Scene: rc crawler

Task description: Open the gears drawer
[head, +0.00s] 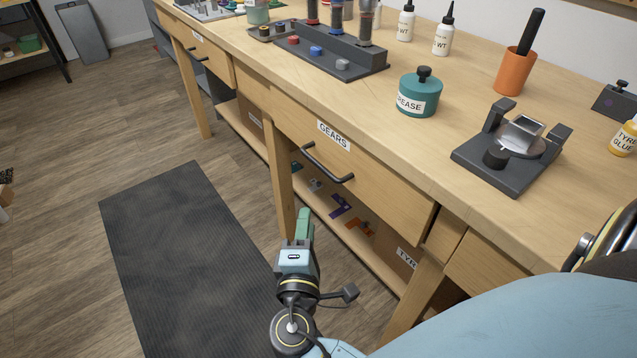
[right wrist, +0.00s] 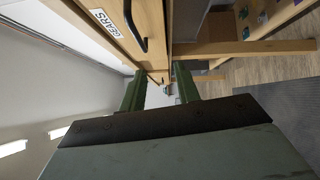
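The gears drawer (head: 385,193) is a wooden front under the bench top with a white GEARS label (head: 333,135) and a dark bar handle (head: 327,164). It looks shut. My right gripper (head: 304,224) is in front of and below the handle in the head view, apart from it. In the right wrist view, the two green fingers of my right gripper (right wrist: 160,88) stand apart with nothing between them. The handle (right wrist: 133,28) and the label (right wrist: 104,20) show beyond and to the upper left of the fingers. My left gripper is not in view.
The bench top (head: 440,150) carries a teal grease pot (head: 418,97), a grey fixture (head: 507,150), an orange cup (head: 515,70) and bottles. Another handled drawer (head: 205,55) is farther left. A wooden leg (head: 279,175) stands near my right gripper. Floor and dark mat (head: 180,260) are clear.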

